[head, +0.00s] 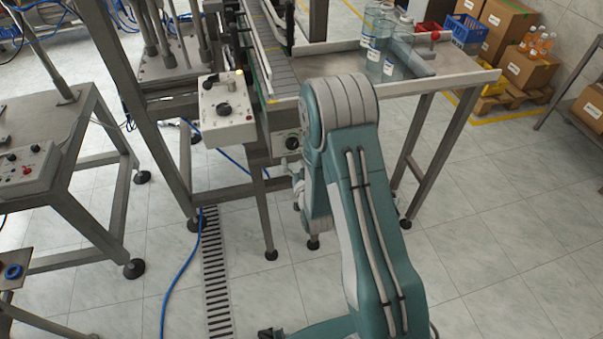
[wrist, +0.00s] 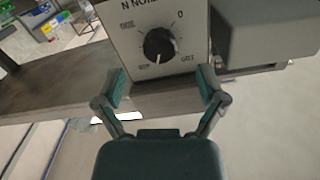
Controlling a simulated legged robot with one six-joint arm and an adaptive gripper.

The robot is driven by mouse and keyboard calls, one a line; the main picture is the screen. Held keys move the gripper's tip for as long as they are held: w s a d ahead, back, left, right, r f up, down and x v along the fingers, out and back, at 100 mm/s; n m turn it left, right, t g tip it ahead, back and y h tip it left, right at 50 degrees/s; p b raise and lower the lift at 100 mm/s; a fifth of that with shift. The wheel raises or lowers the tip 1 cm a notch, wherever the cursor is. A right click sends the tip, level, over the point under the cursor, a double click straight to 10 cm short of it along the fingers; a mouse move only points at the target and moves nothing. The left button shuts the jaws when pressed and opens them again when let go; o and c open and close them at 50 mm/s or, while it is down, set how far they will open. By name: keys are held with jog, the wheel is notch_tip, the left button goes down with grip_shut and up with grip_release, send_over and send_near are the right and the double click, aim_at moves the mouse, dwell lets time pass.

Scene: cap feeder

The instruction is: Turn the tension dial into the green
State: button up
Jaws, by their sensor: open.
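The tension dial (wrist: 159,45) is a black round knob on a white panel (wrist: 190,25) with printed markings, upside down in the wrist view. A pale pointer mark shows on the knob's lower part; I cannot make out a green zone. In the head view the dial (head: 292,142) is on the box below the conveyor, just left of my arm. My gripper (wrist: 162,84) is open and empty, its two teal-padded fingers spread below the knob in the wrist view, not closed on it. In the head view my arm hides most of the gripper.
A white control box (head: 228,118) with another black knob stands left above the dial. The conveyor (head: 277,70) and a side table with clear bottles (head: 376,45) are above and behind. A blue hose (head: 181,265) lies on the floor; tiles to the right are clear.

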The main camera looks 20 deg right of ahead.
jog(key=s, duration=0.6)
jog(key=shift+s, duration=0.1)
notch_tip(320, 180, up, 14)
jog(key=g, duration=0.6)
jog(key=s+r+n+g, duration=0.1)
jog(key=s+r+g, duration=0.2)
jog(key=s, duration=0.9)
jog(key=s+r+n+g, duration=0.1)
jog(key=s+r+g, duration=0.2)
jog(key=s+r, duration=0.4)
jog(key=s, duration=0.5)
jog(key=shift+s+r, duration=0.3)
